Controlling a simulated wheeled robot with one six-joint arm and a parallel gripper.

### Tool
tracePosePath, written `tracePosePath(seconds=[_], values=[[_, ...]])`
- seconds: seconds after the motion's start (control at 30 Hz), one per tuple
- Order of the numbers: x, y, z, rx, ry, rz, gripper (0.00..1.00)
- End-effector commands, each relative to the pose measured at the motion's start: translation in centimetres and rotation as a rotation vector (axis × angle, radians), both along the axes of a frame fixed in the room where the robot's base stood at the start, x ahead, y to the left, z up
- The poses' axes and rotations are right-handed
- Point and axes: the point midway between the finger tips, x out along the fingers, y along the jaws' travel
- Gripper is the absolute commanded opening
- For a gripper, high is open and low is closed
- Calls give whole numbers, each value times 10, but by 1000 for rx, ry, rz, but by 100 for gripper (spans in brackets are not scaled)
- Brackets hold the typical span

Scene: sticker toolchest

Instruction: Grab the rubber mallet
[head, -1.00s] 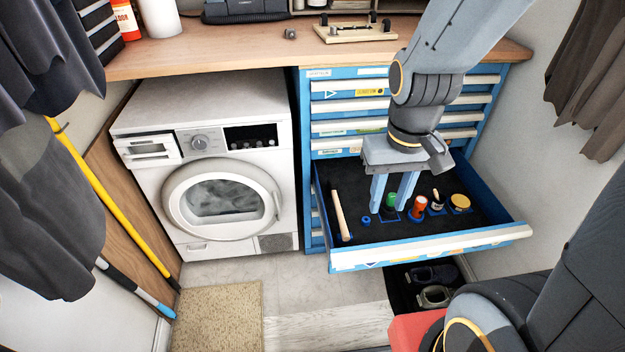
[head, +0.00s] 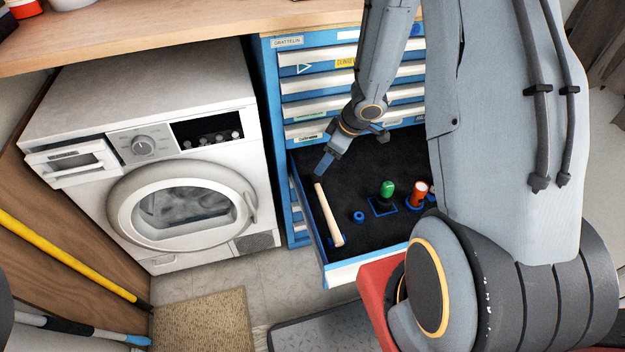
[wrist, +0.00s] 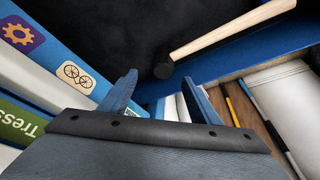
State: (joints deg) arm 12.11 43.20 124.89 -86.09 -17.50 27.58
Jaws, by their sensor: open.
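The rubber mallet (head: 328,214) lies in the open drawer (head: 350,272), along its left side, with its pale wooden handle showing in the head view. In the wrist view the mallet handle (wrist: 228,32) runs from the upper right down to a small dark end (wrist: 163,66), which blends into the black drawer lining. My gripper (head: 321,170) is just beyond the far end of the handle, near the drawer's back left corner. Its two blue fingers (wrist: 158,82) are apart in the wrist view, with nothing between them. The dark end is ahead of the fingertips, not between them.
A blue ring (head: 358,216), a green-handled item (head: 388,188) and a red item (head: 419,190) sit right of the mallet. The drawer's blue side wall (wrist: 235,62) runs close beside the mallet. Closed drawers (head: 330,90) rise behind; a washing machine (head: 160,150) stands left.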

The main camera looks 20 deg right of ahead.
Motion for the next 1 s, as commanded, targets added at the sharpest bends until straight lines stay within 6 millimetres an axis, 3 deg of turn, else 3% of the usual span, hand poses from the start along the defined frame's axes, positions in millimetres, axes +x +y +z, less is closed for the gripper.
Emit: tracePosePath(seconds=[0.17,0.7,1.0], values=[[-4,9,-21,36,18,60,57],[9,29,-81,36,20,67,57],[12,30,-90,35,17,63,57]])
